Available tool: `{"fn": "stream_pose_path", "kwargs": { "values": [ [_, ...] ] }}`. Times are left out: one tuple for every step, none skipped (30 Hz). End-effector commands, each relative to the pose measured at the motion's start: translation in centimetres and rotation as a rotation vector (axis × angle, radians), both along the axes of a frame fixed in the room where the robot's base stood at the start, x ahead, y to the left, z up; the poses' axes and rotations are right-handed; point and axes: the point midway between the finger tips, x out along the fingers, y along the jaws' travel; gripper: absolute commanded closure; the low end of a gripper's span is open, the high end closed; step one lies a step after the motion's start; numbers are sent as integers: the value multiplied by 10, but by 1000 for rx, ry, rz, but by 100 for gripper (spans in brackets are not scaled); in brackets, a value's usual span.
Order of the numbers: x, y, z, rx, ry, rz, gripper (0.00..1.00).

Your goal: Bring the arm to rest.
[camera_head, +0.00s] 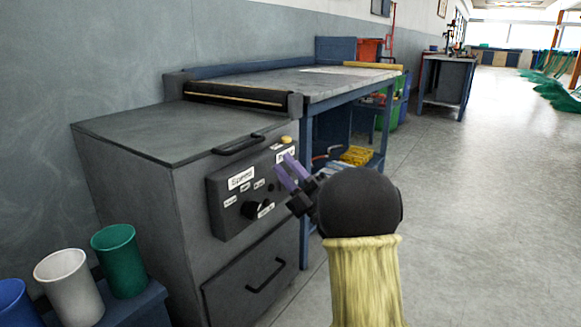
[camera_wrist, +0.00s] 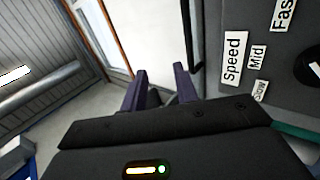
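My gripper (camera_head: 289,171) is in front of the dark control panel (camera_head: 226,203) of a grey cabinet in the head view. Its two purple fingers stand apart with nothing seen between them. In the wrist view the fingers of my gripper (camera_wrist: 158,82) also show a gap and hold nothing. The panel (camera_wrist: 275,75) is at the right there, with labels reading Speed, Mid and Fast and part of a black knob. I cannot tell whether a finger touches the panel. My arm reaches in from the lower right of the head view and hides part of the bench behind it.
The grey cabinet (camera_head: 150,135) has a drawer with a handle (camera_head: 265,276). Green (camera_head: 120,260), white (camera_head: 68,286) and blue (camera_head: 14,303) cups stand at lower left. A long workbench (camera_head: 330,84) runs behind the cabinet. The floor (camera_head: 465,200) at right is clear.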

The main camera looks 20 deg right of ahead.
Motion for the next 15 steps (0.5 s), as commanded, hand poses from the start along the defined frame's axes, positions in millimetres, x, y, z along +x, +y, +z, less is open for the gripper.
{"fn": "stream_pose_path", "kwargs": {
  "values": [
    [-2,-2,-2,1,2,0,70],
    [-4,-3,-3,1,1,0,70],
    [-4,-3,-4,1,0,-1,70],
    [-5,-4,-5,1,0,-1,70],
    [-5,-4,-5,1,0,-1,70],
    [-5,-4,-5,0,0,0,70],
    [-5,-4,-5,1,-1,0,70],
    [-5,-4,-5,1,-1,0,70],
    [-5,-4,-5,1,0,-1,70],
    [-5,-4,-5,1,0,-1,70],
    [-5,-4,-5,1,0,-1,70],
    [-5,-4,-5,1,0,-1,70],
    [-5,-4,-5,1,0,-1,70],
    [-5,-4,-5,1,0,-1,70],
    [-5,-4,-5,1,0,-1,70]
  ]
}}
